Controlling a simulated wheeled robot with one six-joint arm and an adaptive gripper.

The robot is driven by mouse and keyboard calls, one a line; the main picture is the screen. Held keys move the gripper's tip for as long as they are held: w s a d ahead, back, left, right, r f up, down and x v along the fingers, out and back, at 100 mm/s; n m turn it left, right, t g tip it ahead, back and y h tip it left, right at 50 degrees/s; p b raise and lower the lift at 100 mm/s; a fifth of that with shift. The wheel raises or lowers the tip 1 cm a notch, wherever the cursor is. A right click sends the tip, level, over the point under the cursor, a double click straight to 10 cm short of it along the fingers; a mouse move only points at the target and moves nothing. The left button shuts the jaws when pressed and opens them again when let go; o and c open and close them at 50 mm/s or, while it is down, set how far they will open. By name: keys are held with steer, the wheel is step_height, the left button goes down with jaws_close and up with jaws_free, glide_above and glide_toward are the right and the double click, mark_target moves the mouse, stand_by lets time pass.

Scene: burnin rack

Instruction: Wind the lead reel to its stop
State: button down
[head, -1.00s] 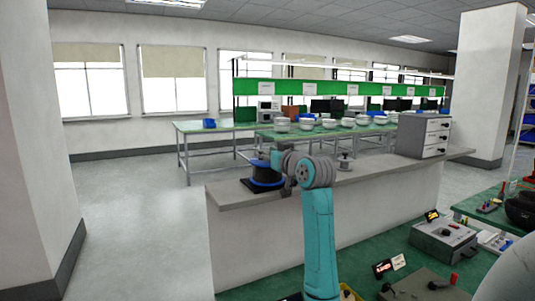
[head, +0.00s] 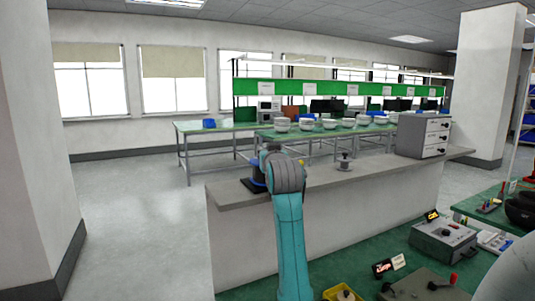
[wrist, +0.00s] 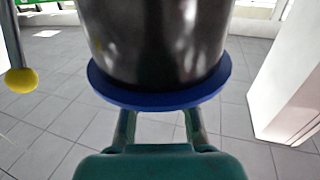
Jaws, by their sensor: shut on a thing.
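The lead reel (head: 258,176), dark with blue flanges, stands on a dark base at the left end of the grey counter (head: 322,184). My arm hides most of it in the head view. In the wrist view the reel (wrist: 155,45) fills the upper middle, a dark glossy drum above a wide blue flange. My gripper (wrist: 160,128) reaches in from below, a finger on each side, and is shut on the reel. The flange hides the fingertips and the exact contact. A yellow ball (wrist: 21,80) on a thin metal rod shows at the left, apart from the fingers.
A small grey spool-like fixture (head: 344,162) stands on the counter to the right. A grey drawer cabinet (head: 424,135) is at the counter's right end. Instrument boxes (head: 443,240) sit on the green bench in front. Floor left of the counter is clear.

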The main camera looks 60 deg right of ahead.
steer(key=shift+m+g+h, duration=0.4)
steer(key=shift+g, duration=0.1)
steer(key=c, duration=1)
jaws_free()
steer(key=v, duration=1.2)
